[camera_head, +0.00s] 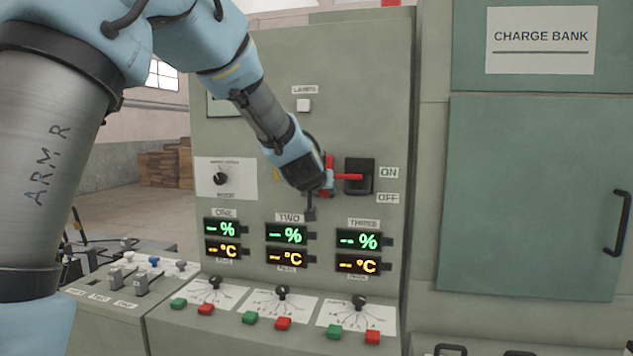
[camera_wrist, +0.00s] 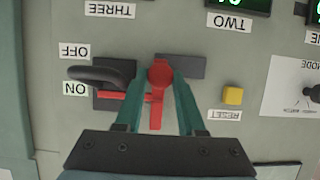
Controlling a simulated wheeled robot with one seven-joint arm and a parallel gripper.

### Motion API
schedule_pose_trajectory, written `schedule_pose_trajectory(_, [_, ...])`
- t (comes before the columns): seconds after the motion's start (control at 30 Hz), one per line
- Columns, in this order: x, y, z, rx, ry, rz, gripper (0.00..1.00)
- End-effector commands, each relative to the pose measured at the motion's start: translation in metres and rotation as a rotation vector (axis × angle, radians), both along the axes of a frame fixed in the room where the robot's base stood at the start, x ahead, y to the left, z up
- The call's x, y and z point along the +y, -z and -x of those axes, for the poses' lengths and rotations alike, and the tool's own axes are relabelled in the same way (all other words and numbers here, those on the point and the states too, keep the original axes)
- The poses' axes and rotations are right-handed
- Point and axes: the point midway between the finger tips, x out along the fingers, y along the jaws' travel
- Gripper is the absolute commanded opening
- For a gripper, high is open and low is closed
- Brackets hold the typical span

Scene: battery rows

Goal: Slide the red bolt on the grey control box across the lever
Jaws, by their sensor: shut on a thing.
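The grey control box (camera_head: 350,85) stands in the middle of the head view. On its face is a black lever (camera_wrist: 97,76) on a dark plate, beside the ON and OFF labels; the plate also shows in the head view (camera_head: 366,166). The red bolt (camera_wrist: 160,72) has an upright handle and a thin red rod (camera_head: 347,177) that reaches sideways onto the lever's plate. The rod's end lies close to the lever's handle in the wrist view. My gripper (camera_head: 327,180) is shut on the bolt's handle, one teal finger on each side in the wrist view (camera_wrist: 162,80).
A yellow RESET button (camera_wrist: 233,96) and a mode knob (camera_head: 221,178) sit beside the bolt. Below are lit displays (camera_head: 286,235) and a sloped desk with knobs and red and green buttons (camera_head: 283,323). A green cabinet door (camera_head: 530,200) stands to the right.

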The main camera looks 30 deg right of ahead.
Motion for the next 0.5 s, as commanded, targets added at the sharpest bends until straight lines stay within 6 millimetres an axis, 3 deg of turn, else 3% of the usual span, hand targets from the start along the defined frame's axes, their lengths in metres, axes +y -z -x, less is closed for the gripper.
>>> schedule_pose_trajectory(0.23, [-0.0035, -0.0003, 0.0035, 0.0, 0.008, 0.003, 0.0])
schedule_pose_trajectory(0.27, [-0.0036, -0.0003, 0.0036, 0.0, 0.008, 0.003, 0.4])
schedule_pose_trajectory(0.5, [-0.0032, -0.0004, 0.0032, 0.0, 0.007, 0.003, 0.67])
